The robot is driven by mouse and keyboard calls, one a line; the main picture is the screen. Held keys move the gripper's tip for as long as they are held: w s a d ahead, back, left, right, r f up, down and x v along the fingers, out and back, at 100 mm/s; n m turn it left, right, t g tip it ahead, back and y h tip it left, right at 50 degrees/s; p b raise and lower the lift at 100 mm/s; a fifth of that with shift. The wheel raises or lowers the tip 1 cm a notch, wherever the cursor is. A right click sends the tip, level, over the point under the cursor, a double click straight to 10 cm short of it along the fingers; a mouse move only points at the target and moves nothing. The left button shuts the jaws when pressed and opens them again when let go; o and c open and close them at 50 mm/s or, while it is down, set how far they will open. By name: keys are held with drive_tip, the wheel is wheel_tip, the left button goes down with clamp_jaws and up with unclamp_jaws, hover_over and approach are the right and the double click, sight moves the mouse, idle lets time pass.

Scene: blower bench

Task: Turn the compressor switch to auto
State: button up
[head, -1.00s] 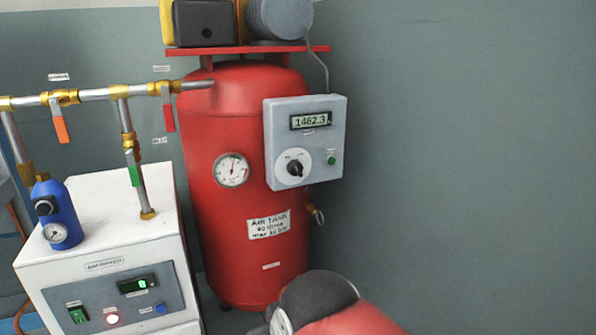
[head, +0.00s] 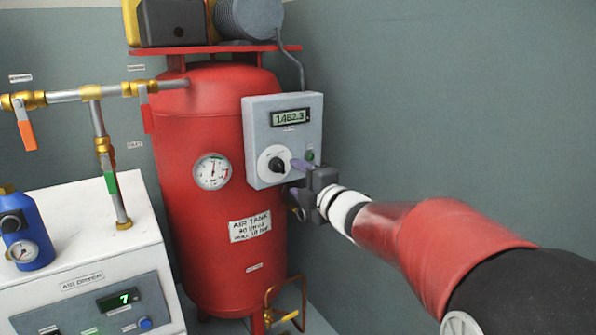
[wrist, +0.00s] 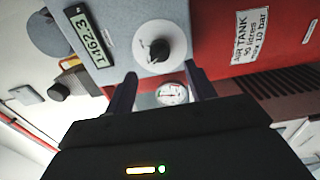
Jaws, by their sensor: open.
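The compressor switch (head: 276,164) is a black knob on a round white dial, low on the grey control box (head: 252,125) fixed to the red air tank (head: 215,115). In the wrist view the switch (wrist: 159,50) is just beyond my fingertips, with its dial between and past them. My gripper (head: 294,177) is open and empty, close to the box's lower right, its fingers pointing at the dial. My gripper (wrist: 162,85) shows two dark fingers spread apart, apparently not touching the knob. The dial's lettering is too small to read.
The box also carries a display (head: 291,117) reading 1462.3 and a small green button (head: 310,155). A pressure gauge (head: 212,172) sits left of the box. A white air dryer (head: 75,235), a blue filter (head: 25,230) and pipes stand at the left. The wall side is clear.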

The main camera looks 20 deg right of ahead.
sight(281, 169)
drive_tip(key=x, duration=0.7)
drive_tip(key=shift+w+a+p, duration=0.1)
drive_tip(key=shift+w+p, duration=0.05)
drive_tip(key=shift+p, duration=0.2)
drive_tip(key=shift+c, duration=0.2)
drive_tip(key=c, duration=0.9)
